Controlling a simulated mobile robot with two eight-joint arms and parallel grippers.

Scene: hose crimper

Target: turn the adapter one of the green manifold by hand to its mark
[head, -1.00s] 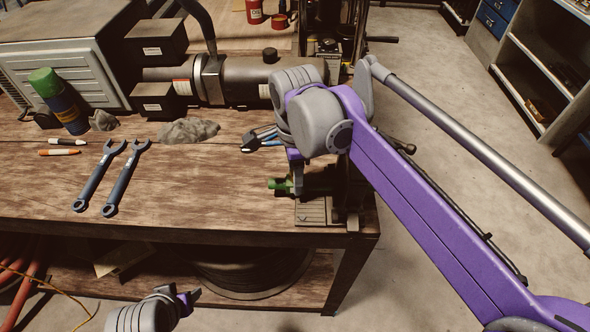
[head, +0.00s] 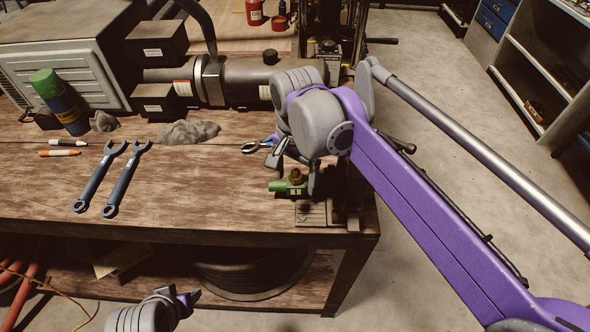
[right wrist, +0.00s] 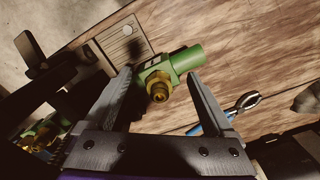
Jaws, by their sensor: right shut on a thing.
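The green manifold (head: 290,186) lies near the bench's front right corner; it also shows in the right wrist view (right wrist: 186,60). Its brass adapter (right wrist: 158,88) faces the wrist camera and stands up from the manifold in the head view (head: 296,175). My right gripper (right wrist: 160,76) is over the manifold, one finger on each side of the adapter. The fingers look apart in the picture, and their contact with the adapter is not clearly visible. No mark can be made out. My left gripper (head: 188,298) is low at the bottom, away from the bench; its jaw gap is unclear.
A blue-handled tool (head: 256,147) lies just behind the manifold. A grey plate (head: 311,212) and dark fixture stand at its right. Two wrenches (head: 98,180), markers (head: 60,153) and a spray can (head: 62,102) lie or stand at left. The front middle of the bench is clear.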

